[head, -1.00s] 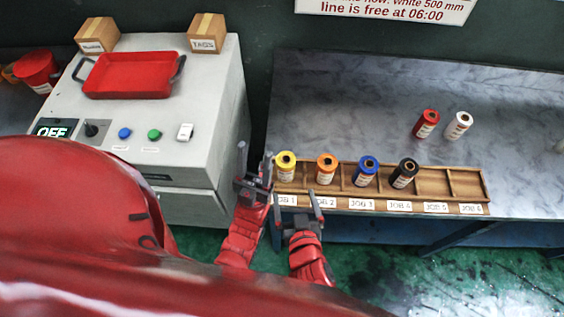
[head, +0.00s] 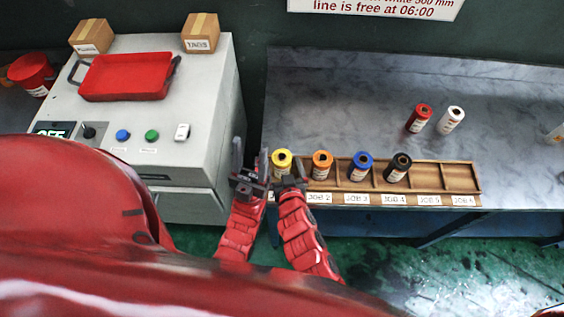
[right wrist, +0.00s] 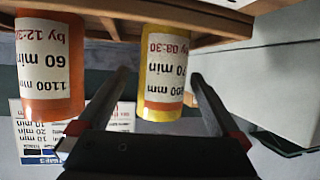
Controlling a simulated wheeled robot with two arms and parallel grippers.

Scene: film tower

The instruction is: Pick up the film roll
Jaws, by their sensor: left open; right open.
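Several film rolls stand upright in a wooden rack (head: 430,181): yellow (head: 282,159), orange (head: 321,163), blue (head: 360,166) and black (head: 398,168). A red roll (head: 419,117) and a white roll (head: 451,119) stand on the bench behind. My right gripper (head: 289,178) is open at the yellow roll, partly covering its base. The right wrist view is upside down. There the yellow roll (right wrist: 165,75) shows between the open fingers (right wrist: 158,78), with the orange roll (right wrist: 50,65) beside them. Contact cannot be told. My left gripper (head: 250,158) is open and empty, left of the rack.
A grey machine (head: 205,110) stands at the left with a red tray (head: 125,76), two cardboard boxes and control buttons on top. Rack labels run along the front edge; the leftmost is hidden by my right arm.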

